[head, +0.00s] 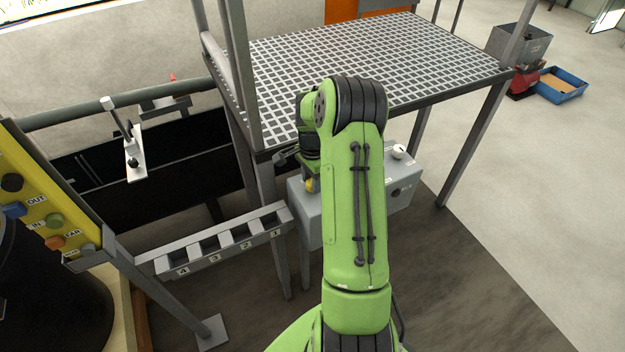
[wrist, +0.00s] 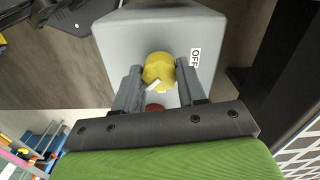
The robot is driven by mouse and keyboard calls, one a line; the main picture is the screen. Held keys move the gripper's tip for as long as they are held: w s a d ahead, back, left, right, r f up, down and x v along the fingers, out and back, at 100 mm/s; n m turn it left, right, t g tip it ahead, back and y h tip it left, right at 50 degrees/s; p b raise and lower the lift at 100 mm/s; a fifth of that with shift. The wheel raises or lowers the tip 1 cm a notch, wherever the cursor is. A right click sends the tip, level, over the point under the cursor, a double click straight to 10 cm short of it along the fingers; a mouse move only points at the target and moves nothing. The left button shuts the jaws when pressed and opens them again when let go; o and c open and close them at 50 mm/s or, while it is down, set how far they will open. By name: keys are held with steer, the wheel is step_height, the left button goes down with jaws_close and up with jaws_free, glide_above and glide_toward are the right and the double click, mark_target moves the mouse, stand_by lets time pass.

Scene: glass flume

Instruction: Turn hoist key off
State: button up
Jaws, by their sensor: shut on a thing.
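The hoist key is a round yellow knob with a white pointer mark. In the wrist view the yellow knob (wrist: 158,68) sits on the face of a grey box (wrist: 115,40), beside a white label reading OFF (wrist: 195,57). My gripper (wrist: 160,75) has its two grey fingers on either side of the knob and is shut on it. A red part (wrist: 155,107) shows just below the knob, partly hidden. In the head view the grey box (head: 305,212) stands under the grating platform, with a little of the yellow knob (head: 310,185) showing beside my green arm, which hides the gripper.
The grating platform (head: 370,55) and its legs stand close around the arm. A slotted grey rack (head: 225,240) numbered 1 to 4 is at left, near a yellow button panel (head: 30,190). A white knob (head: 398,151) tops the box's right side.

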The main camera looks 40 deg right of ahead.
steer(key=m, duration=0.4)
steer(key=shift+b, duration=0.3)
steer(key=shift+m+b, duration=0.3)
steer(key=shift+m, duration=1.8)
steer(key=shift+r, duration=0.1)
steer(key=o, duration=1)
steer(key=shift+o, duration=0.2)
step_height(320, 180, up, 16)
steer(key=p, duration=0.3)
steer(key=shift+f, duration=0.2)
